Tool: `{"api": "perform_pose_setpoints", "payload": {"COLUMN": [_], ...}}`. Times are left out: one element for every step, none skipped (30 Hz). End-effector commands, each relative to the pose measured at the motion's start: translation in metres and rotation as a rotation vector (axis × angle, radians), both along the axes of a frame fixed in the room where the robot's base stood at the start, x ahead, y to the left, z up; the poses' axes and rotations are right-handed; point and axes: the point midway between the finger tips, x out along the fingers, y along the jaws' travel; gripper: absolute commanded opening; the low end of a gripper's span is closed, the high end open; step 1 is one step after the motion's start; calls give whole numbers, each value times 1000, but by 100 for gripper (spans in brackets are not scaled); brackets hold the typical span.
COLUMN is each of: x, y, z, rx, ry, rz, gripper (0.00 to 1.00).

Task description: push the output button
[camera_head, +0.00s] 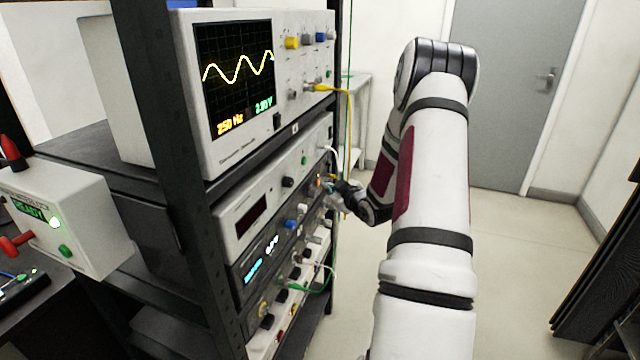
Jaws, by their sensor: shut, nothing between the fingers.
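My gripper (328,190) is small in the head view, with its fingertips close to the right part of the rack's instrument fronts. It is shut and empty. It is beside the power unit with the dark red display (243,220) and the unit below it with a lit blue-white display (262,262). Whether the fingertips touch a front panel cannot be told. Several small knobs and buttons sit on these fronts, including a blue one (291,224). No label for the output button can be read, and my gripper may hide part of the panel.
An oscilloscope (234,80) showing a yellow wave stands on the shelf above. Yellow and green cables (346,130) hang near my gripper. A dark rack post (170,150) stands in front. A box with a green button (66,250) is at left.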

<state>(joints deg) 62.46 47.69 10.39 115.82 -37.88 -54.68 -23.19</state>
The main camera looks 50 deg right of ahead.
Motion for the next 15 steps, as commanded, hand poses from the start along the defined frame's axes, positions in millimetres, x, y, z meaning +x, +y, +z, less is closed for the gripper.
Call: {"api": "perform_pose_setpoints", "payload": {"x": [-3, -3, -4, -4, -4, -4, -4, -4, -4, -4, -5, -7, -8, -11, -14], "y": [-1, -1, -2, -2, -2, -2, -2, -2, -2, -2, -2, -3, -4, -5, -6], "z": [0, 0, 0, 0, 0, 0, 0, 0, 0, 0, 0, 0, 0, 0, 0], "rx": [0, 0, 1, 0, 1, 0, 0, 0, 0, 0, 1, 1, 0, 1, 1], "ry": [1, 1, 1, 1, 1, 1, 1, 1, 1, 1, 0, 1, 1, 2, 2], "rz": [0, 0, -1, 0, -1, 0, 0, -1, -1, -1, -2, -2, -3, -3, -3], "gripper": [0, 0, 0, 0, 0, 0, 0, 0, 0, 0, 0, 0, 0, 0, 0]}}
